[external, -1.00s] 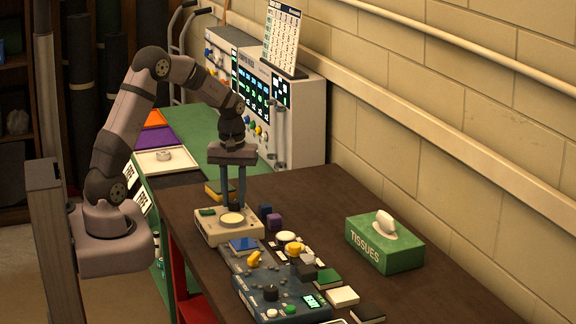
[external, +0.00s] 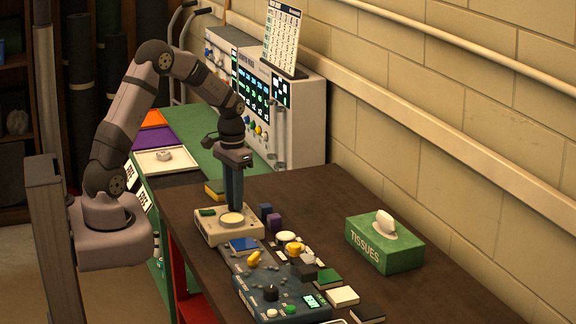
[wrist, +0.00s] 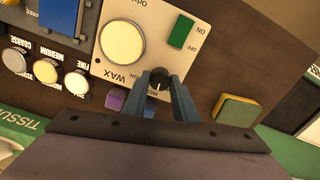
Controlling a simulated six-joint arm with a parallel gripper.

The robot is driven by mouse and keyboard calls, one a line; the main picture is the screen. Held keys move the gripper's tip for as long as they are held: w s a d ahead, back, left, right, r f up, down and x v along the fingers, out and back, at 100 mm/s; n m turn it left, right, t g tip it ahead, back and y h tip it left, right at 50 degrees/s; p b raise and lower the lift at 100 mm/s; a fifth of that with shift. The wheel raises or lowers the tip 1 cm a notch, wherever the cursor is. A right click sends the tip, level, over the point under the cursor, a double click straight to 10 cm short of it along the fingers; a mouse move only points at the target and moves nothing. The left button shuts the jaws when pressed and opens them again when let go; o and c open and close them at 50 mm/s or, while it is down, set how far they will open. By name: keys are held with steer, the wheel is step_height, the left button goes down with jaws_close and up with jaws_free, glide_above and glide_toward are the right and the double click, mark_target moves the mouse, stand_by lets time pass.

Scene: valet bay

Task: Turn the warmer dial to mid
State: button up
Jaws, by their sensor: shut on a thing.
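The wax warmer (external: 212,227) is a cream box near the table's left edge, with a round pale lid and a green switch. In the wrist view its face (wrist: 150,59) reads "WAX", with a black dial (wrist: 159,79) at its edge. My gripper (wrist: 160,84) points straight down, its two blue-grey fingers on either side of the dial, shut on it. A pale pointer line shows on the dial. Small lettering beside it is partly hidden by the fingers, so I cannot read its setting. In the external view my gripper (external: 234,207) hides the dial.
A yellow-green sponge block (wrist: 237,110) lies beside the warmer. Purple (external: 274,221) and dark blue blocks stand close on its other side. A dark control box (external: 280,297) and several round-topped pieces sit nearer the camera. A green tissue box (external: 385,243) stands right, with bare table around it.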

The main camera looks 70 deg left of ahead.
steer(key=shift+m, duration=0.5)
steer(key=shift+w, duration=0.1)
steer(key=o, duration=1)
steer(key=shift+o, duration=0.2)
steer(key=shift+r+b, duration=0.85)
steer(key=shift+r, duration=2.9)
